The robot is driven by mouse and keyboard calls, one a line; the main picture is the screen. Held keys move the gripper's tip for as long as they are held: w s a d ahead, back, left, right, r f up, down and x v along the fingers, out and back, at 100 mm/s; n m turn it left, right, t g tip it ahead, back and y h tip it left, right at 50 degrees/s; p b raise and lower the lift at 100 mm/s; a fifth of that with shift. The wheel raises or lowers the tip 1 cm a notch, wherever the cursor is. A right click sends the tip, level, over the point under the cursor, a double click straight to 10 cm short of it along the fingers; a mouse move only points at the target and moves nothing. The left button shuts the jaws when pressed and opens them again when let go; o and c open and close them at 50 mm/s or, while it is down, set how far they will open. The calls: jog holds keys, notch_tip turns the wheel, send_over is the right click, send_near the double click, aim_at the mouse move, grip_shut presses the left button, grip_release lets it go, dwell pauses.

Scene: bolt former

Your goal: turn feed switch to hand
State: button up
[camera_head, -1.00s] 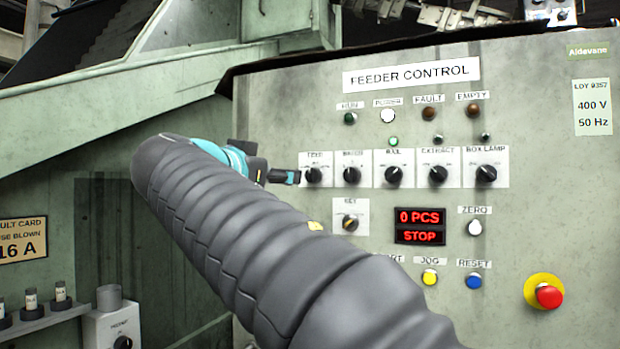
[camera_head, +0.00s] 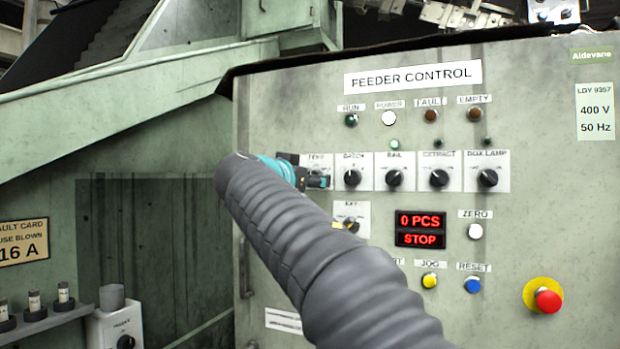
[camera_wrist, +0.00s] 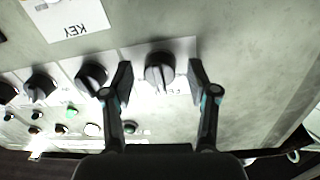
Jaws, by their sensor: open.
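The feed switch is a black rotary knob at the left end of the row on the feeder control panel. In the head view its white plate (camera_head: 316,158) shows only at the top, and my gripper (camera_head: 318,182) hides the knob. In the upside-down wrist view the feed knob (camera_wrist: 158,76) lies between the two fingertips of my gripper (camera_wrist: 160,88). The fingers are open, one on each side, with a visible gap to the knob. The knob's pointer line is roughly vertical in that picture. Its position words are too small to read.
The batch knob (camera_head: 352,178) is the close neighbour, near one finger in the wrist view (camera_wrist: 92,76). The key switch (camera_head: 351,226) is below, partly behind my arm. A red emergency button (camera_head: 547,300) sits far right. The display (camera_head: 420,228) reads 0 PCS, STOP.

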grip_shut()
jog(key=shift+n, duration=0.3)
jog(key=shift+n+t, duration=0.3)
jog(key=shift+n, duration=4.1)
grip_release()
